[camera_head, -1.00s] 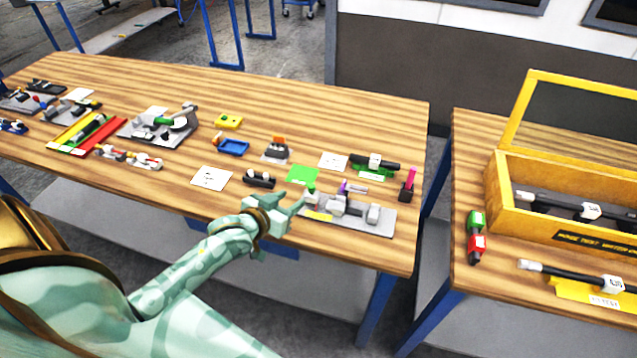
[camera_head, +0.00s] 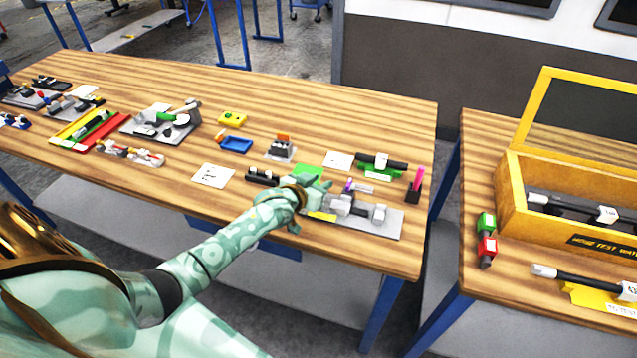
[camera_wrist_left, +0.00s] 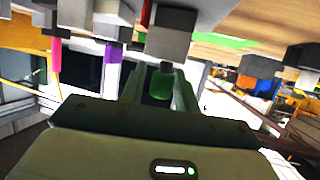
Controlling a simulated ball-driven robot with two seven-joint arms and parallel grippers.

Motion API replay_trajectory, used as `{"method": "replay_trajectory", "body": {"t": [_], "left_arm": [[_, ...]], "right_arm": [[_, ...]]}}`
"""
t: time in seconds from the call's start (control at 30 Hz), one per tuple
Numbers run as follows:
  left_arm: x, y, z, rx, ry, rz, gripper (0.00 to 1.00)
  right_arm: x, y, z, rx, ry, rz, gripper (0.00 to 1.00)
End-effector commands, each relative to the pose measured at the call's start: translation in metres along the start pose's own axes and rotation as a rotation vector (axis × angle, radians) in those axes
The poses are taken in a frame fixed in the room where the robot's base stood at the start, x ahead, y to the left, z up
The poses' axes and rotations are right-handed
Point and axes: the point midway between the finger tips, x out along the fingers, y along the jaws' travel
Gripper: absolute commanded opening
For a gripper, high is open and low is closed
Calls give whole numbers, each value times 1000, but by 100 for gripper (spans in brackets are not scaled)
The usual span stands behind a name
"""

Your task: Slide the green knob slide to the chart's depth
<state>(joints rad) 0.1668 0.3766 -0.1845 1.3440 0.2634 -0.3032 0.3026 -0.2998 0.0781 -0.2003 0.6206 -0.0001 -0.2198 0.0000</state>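The green knob (camera_wrist_left: 161,84) shows in the left wrist view, below a grey block (camera_wrist_left: 169,45), between my left gripper's two fingers. My left gripper (camera_wrist_left: 160,92) looks open, with a narrow gap on each side of the knob. In the head view my left gripper (camera_head: 312,186) is over the left end of a grey fixture plate (camera_head: 372,226) and hides the knob there. The plate carries grey blocks and a purple-tipped part (camera_head: 348,186). White cards lie nearby, one to the left (camera_head: 212,175) and one behind (camera_head: 338,161); their print is too small to read. My right gripper is not in view.
A green sheet (camera_head: 306,171) lies just behind my left gripper. A black clamp-like part (camera_head: 262,176) is close on its left. A pink-topped block (camera_head: 415,186) stands by the table's right edge. A yellow box (camera_head: 510,210) stands on the right table, across a gap.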

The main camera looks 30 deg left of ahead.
Motion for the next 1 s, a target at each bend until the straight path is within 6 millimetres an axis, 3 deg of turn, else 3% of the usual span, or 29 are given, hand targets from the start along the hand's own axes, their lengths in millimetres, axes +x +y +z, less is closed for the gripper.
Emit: {"method": "replay_trajectory", "body": {"t": [0.03,0.1,0.27,0.47,0.7,0.73,0.8,1.0], "left_arm": [[0,0,0,0,0,0,16],[0,0,0,0,0,0,0],[0,2,0,-1,0,0,0],[5,24,-3,-4,-2,1,0],[6,24,-1,1,-2,-1,0],[6,24,-1,1,-2,-1,25],[6,24,-1,1,-2,-1,41],[6,24,-2,0,-1,0,41]], "right_arm": [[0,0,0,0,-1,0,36],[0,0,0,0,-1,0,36],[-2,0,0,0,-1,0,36],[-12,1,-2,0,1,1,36],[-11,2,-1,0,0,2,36],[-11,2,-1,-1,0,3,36],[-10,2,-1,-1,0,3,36],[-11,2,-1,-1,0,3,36]]}}
